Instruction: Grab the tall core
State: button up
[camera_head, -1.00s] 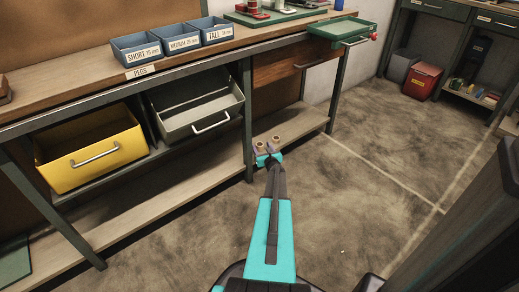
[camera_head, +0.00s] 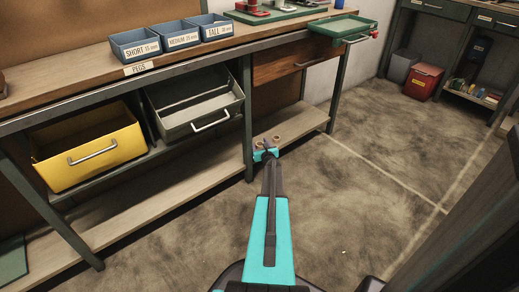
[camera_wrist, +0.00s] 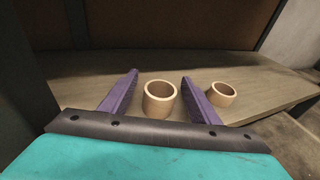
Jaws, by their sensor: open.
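Two tan ring-shaped cores stand on the lower wooden shelf. In the wrist view the taller, larger-looking core (camera_wrist: 159,99) stands between the two purple fingers of my gripper (camera_wrist: 159,88), with a gap showing on each side. The other core (camera_wrist: 221,94) looks shorter and stands to the right, outside the right finger. In the head view my gripper (camera_head: 265,150) is low at the shelf's front edge, and the cores show only small behind it. My gripper is open and holds nothing.
The shelf (camera_head: 302,122) lies under a workbench (camera_head: 75,80). A dark bench leg (camera_head: 247,120) stands just left of my gripper. A yellow drawer (camera_head: 88,150) and a grey drawer (camera_head: 195,105) hang open to the left. The floor (camera_head: 370,180) to the right is clear.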

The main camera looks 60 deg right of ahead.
jog(key=shift+x, duration=1.35)
jog(key=c, duration=1.1)
